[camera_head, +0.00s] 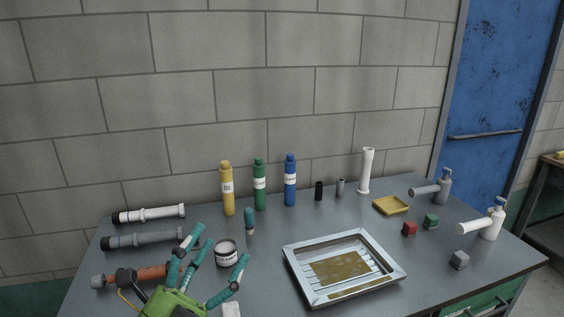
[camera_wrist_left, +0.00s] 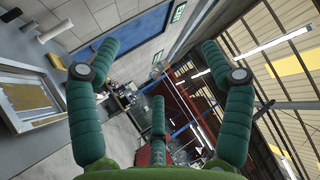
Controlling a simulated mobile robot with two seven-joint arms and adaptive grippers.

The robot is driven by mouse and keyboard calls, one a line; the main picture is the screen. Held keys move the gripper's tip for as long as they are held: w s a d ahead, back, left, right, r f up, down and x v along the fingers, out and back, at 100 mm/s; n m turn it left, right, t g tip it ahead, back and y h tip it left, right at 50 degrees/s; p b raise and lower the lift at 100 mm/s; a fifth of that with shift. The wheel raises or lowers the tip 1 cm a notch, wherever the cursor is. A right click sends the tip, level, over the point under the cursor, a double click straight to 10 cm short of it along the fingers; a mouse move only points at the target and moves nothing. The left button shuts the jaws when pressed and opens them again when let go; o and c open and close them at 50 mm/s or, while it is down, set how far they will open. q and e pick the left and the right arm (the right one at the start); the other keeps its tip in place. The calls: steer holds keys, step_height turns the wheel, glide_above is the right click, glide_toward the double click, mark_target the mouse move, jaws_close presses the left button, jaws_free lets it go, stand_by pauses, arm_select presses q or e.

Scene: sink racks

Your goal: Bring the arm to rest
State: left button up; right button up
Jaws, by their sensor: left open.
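My left gripper (camera_head: 216,250) has a green palm and teal fingers and shows at the lower left of the head view, in front of the table's left part. Its fingers are spread open. In the left wrist view my left gripper (camera_wrist_left: 160,75) has a clear gap between its fingers, with nothing held. That view is tilted and looks past the table into the room. A white tin (camera_head: 226,258) appears between the fingers in the head view; whether they touch it I cannot tell. My right gripper is not in view.
The grey table (camera_head: 262,285) holds a metal tray (camera_head: 292,262), a yellow bottle (camera_head: 228,195), a green bottle (camera_head: 260,190), a blue bottle (camera_head: 290,185), pipes at the left, a yellow dish (camera_head: 391,205), small blocks and two pump dispensers at the right. A block wall stands behind.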

arm_select(q)
steer(key=s+a+f+n+g+y, duration=0.1)
steer(key=a+f+n+g+y, duration=0.1)
steer(key=a+f+n+y, duration=0.4)
steer(key=s+a+f+n+g+y, duration=0.1)
steer(key=f+n+g+y, duration=0.3)
steer(key=f, duration=0.5)
steer(key=a+f+n+g+y, duration=0.1)
steer(key=a+f+n+y, duration=0.25)
steer(key=f+n, duration=0.3)
steer(key=s+d+f+n+g+h, duration=0.2)
steer(key=s+f+n+g, duration=0.2)
steer(key=s+f+g, duration=0.95)
steer(key=s+f+t, duration=0.1)
steer(key=s+f, duration=0.3)
steer(key=f, duration=0.9)
steer(key=s+f+t, duration=0.1)
steer(key=s+f, duration=0.3)
steer(key=f, duration=0.8)
steer(key=s+a+f+g, duration=0.1)
steer(key=s+a+f, duration=0.2)
steer(key=s+f, duration=1)
steer(key=shift+s+a+f+m, duration=0.15)
steer(key=shift+s+m, duration=0.3)
steer(key=shift+s, duration=0.4)
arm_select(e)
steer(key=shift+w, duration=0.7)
